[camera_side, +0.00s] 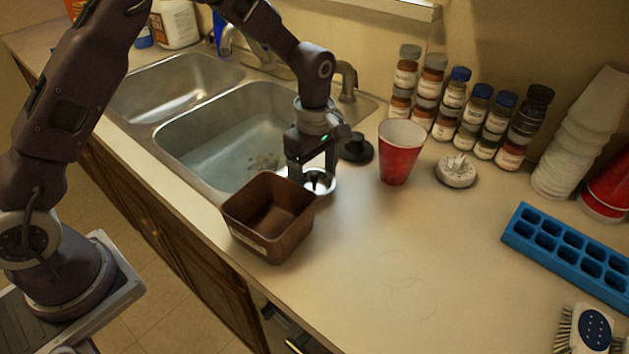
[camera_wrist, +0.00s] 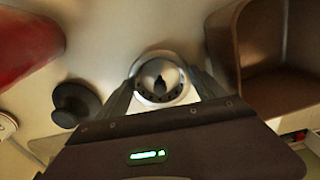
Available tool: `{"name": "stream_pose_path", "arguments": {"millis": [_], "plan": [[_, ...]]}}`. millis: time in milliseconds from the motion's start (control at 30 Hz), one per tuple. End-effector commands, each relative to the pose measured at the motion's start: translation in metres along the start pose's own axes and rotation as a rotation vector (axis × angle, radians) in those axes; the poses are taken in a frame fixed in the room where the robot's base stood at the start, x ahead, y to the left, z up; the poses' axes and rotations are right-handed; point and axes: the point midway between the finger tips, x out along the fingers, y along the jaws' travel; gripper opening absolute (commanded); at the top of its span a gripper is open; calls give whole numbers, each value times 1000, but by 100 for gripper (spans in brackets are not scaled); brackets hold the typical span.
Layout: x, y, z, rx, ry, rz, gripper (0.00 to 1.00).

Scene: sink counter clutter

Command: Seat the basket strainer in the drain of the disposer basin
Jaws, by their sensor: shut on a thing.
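The basket strainer (camera_side: 322,186) is a round metal cup with a dark centre post, at the counter edge beside the sink. My gripper (camera_side: 314,171) points down and is shut on it. In the wrist view the strainer (camera_wrist: 152,96) sits between the two fingers (camera_wrist: 163,84). I cannot tell whether it touches the counter. The sink has a larger near basin (camera_side: 205,140) holding cloudy water with dark bits, and a smaller far-left basin (camera_side: 175,88). No drain is clearly visible, so I cannot tell which is the disposer basin.
A brown bin (camera_side: 245,222) stands close beside my gripper. A black stopper (camera_side: 357,149), red cup (camera_side: 396,160) and white round piece (camera_side: 457,172) are to the right. Faucet (camera_side: 268,57), spice jars (camera_side: 484,107) and blue tray (camera_side: 560,250) lie around.

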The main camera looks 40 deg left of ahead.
Motion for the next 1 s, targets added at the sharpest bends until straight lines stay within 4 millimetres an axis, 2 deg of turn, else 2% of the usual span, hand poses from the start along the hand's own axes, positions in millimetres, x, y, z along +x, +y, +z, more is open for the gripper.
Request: {"name": "stream_pose_path", "arguments": {"millis": [67,300,400,467,567,667,767,900,1000], "plan": [[-8,1,0,0,0,3,40],[-68,1,0,1,0,7,40],[-87,1,0,0,0,5,40],[-94,3,-3,-9,-1,3,40],[-96,13,-19,-59,-6,-5,40],[-92,32,-51,-148,-15,-14,40],[-86,53,-95,-254,-23,-17,40],[-75,77,-168,-394,-27,-13,40],[-66,86,-220,-468,-20,-7,40]]}}
